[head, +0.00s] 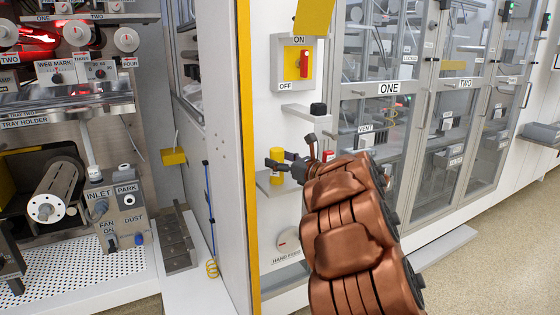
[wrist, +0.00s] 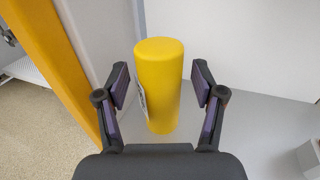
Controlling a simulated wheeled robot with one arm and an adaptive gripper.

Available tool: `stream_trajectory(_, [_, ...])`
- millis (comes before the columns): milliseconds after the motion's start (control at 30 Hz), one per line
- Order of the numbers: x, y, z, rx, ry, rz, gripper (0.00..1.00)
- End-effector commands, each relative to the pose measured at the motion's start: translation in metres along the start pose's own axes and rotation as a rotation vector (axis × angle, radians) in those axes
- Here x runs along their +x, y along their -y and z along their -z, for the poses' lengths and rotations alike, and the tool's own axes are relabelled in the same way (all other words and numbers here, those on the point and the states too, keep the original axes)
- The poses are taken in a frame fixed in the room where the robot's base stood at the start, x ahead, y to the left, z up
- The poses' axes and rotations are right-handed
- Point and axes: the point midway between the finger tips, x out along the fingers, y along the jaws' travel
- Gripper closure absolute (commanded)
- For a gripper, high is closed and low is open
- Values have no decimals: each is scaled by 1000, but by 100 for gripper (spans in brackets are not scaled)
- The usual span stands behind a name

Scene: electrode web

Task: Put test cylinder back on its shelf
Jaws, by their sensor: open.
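The test cylinder is yellow and upright, standing on a small grey shelf (head: 266,185) on the white panel in the head view. The cylinder (head: 277,168) also shows in the middle of the wrist view (wrist: 158,85), with part of a pale label on its left side. My gripper (head: 283,163) is open beside the cylinder in the head view. In the wrist view my gripper (wrist: 159,85) has one finger on each side of the cylinder, with gaps visible. The cylinder's lower end is partly hidden by the gripper in the head view.
A yellow-edged panel (head: 246,150) stands just left of the shelf. Above is an ON/OFF switch box (head: 297,63) and a grey bracket (head: 305,111). A red button box (head: 328,156) is close on the right. Glass cabinets ONE and TWO (head: 388,88) stand further right.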

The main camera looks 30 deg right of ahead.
Motion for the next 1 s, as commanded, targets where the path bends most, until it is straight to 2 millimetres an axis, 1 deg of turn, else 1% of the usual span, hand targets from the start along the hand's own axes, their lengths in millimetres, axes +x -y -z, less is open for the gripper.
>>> stream_trajectory(100, [0,0,-6,0,0,0,32])
stream_trajectory(167, [-10,2,-2,-1,-2,4,32])
stream_trajectory(267, [-28,1,-2,-2,-1,4,32])
stream_trajectory(500, [-74,2,-2,-1,-2,5,32])
stream_trajectory(700, [-104,1,-2,-1,-1,5,32])
stream_trajectory(833, [-114,0,-2,0,0,1,32])
stream_trajectory(1000, [-120,0,-2,0,0,0,32])
